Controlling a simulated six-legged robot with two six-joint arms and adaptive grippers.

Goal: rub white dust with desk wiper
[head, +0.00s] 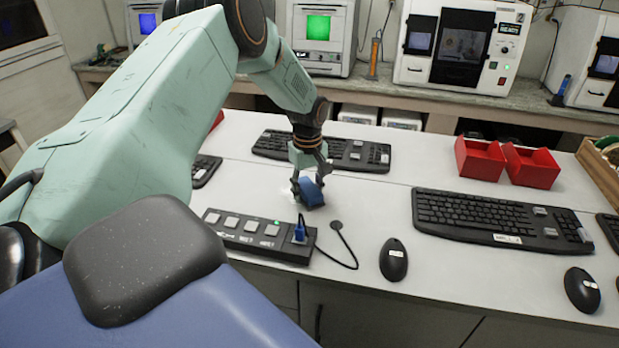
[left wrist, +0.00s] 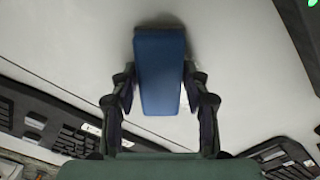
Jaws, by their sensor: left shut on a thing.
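The desk wiper (head: 312,193) is a blue block on or just above the white desk (head: 362,205), between the far keyboard and the power strip. In the left wrist view the wiper (left wrist: 160,75) points away from me between the fingers. My left gripper (head: 308,180) is shut on it from above; its fingers (left wrist: 160,112) press on both sides. Whether the wiper touches the desk I cannot tell. The white dust is hard to make out on the white desk; a faint pale patch (head: 286,190) shows just left of the wiper. My right gripper is not in view.
A power strip (head: 259,236) with a blue plug and black cable lies just in front of the wiper. A keyboard (head: 345,154) lies behind it. Another keyboard (head: 495,219), two mice (head: 393,259) and red bins (head: 480,159) are to the right. Desk right of the wiper is clear.

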